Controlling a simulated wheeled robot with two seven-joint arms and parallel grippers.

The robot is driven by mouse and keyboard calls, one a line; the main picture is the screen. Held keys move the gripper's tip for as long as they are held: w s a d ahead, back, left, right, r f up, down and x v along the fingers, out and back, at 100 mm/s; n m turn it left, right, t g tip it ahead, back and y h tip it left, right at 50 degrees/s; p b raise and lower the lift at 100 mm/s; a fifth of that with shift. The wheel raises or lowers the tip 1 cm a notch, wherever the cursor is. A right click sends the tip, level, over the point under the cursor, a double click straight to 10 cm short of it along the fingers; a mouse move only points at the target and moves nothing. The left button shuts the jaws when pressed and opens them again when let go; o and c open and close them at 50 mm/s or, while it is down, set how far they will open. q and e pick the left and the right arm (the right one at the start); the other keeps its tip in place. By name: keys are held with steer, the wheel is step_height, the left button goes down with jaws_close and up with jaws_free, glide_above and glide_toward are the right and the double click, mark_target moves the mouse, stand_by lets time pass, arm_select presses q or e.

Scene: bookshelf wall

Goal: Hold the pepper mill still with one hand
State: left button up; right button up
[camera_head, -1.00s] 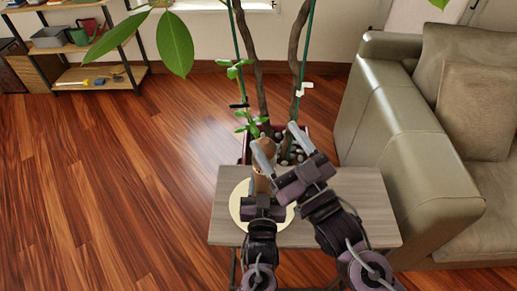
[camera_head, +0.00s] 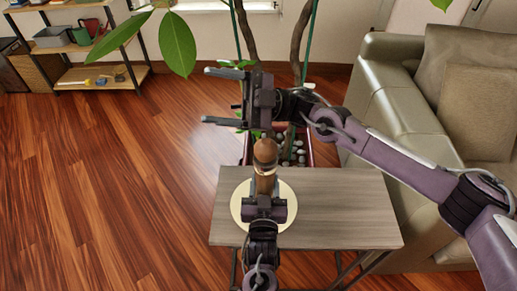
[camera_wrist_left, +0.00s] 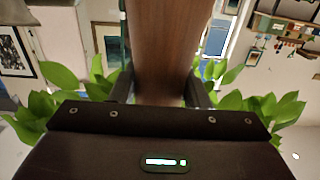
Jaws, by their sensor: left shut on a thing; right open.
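The brown wooden pepper mill (camera_head: 265,156) stands upright over a round cream plate (camera_head: 284,217) on the small grey wooden table. My left gripper (camera_head: 264,190) reaches in from the near side and is shut on the lower part of the mill. In the left wrist view the mill's brown body (camera_wrist_left: 168,45) rises between the two dark fingers. The mill's base is hidden behind the left gripper. My right gripper (camera_head: 208,96) is open and empty, above and beyond the mill, with its fingers pointing left.
The grey table (camera_head: 345,205) has bare room right of the plate. A potted plant (camera_head: 302,148) with stones stands just behind the table. An olive leather sofa (camera_head: 395,95) is at the right. A shelf unit (camera_head: 105,75) stands at the back left. Open wooden floor lies left.

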steer(key=w+d+f+m+g+h, duration=0.1)
steer(key=w+d+f+m+h, duration=0.15)
steer(key=d, duration=0.35)
steer(key=w+d+f+m+g+h, duration=0.1)
steer(key=w+d+f+h, duration=0.25)
steer(key=d, duration=0.35)
steer(key=m, duration=0.3)
glide_toward(256, 152)
steer(key=x, duration=0.9)
steer(key=shift+s+a, duration=0.1)
steer(key=shift+a, duration=0.05)
steer(key=shift+c, duration=0.2)
steer(key=c, duration=0.9)
steer(key=shift+m+t+y, duration=0.35)
steer(key=shift+t+y, duration=0.05)
steer(key=shift+t, duration=0.1)
